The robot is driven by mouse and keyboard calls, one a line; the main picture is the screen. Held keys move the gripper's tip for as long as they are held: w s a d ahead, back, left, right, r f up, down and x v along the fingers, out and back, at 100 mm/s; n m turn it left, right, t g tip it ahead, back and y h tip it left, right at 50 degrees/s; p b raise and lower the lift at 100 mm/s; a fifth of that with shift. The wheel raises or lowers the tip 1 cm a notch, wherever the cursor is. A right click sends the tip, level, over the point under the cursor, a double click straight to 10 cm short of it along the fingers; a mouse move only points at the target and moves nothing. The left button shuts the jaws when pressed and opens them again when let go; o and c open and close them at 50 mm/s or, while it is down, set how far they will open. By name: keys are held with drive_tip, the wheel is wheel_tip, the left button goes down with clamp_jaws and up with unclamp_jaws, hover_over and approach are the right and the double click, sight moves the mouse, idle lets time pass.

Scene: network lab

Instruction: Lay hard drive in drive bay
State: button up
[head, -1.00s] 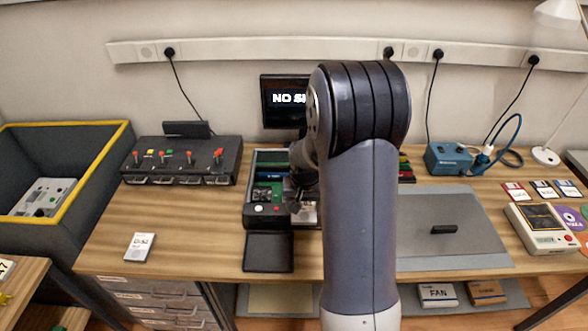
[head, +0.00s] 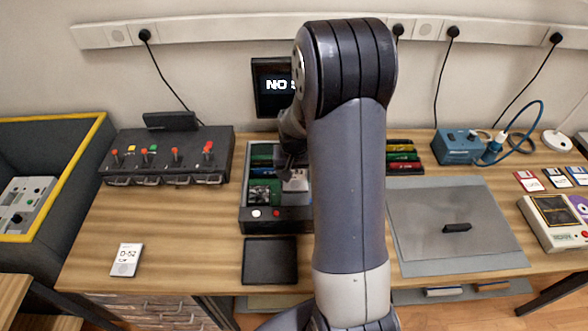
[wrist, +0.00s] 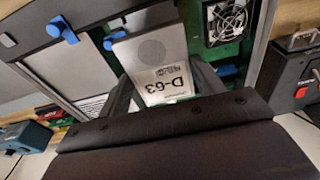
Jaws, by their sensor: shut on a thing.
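My gripper (wrist: 165,82) is shut on a pale grey hard drive (wrist: 160,62) labelled D-63, with one dark finger on each side of it. In the head view my gripper (head: 291,163) is over the right part of an open computer case (head: 245,200), and the drive (head: 297,183) shows just below it, partly hidden by my arm. In the wrist view the drive overlaps the case interior, near blue clips (wrist: 62,28). I cannot tell whether it touches the bay floor. The drive bay is mostly hidden behind the drive and my arm.
The case holds a green board and a fan (wrist: 228,20). Another drive, D-52 (head: 126,260), lies on the bench at left. A black pad (head: 270,261) lies before the case. A switch box (head: 165,155) stands left and a grey mat (head: 455,225) lies right.

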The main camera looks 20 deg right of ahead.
drive_tip(key=b, duration=0.4)
hover_over(295, 197)
drive_tip(key=f, duration=0.6)
drive_tip(key=shift+s+a, duration=0.1)
drive_tip(key=shift+s, duration=0.15)
drive_tip(key=shift+f+b, duration=0.65)
drive_tip(key=shift+f, duration=0.05)
drive_tip(key=shift+f+b, duration=0.6)
drive_tip(key=shift+b, duration=0.5)
idle(2.0)
drive_tip(key=o, duration=1.2)
drive_tip(key=shift+o, duration=0.5)
drive_tip(key=shift+s, duration=0.1)
drive_tip(key=shift+o, duration=0.7)
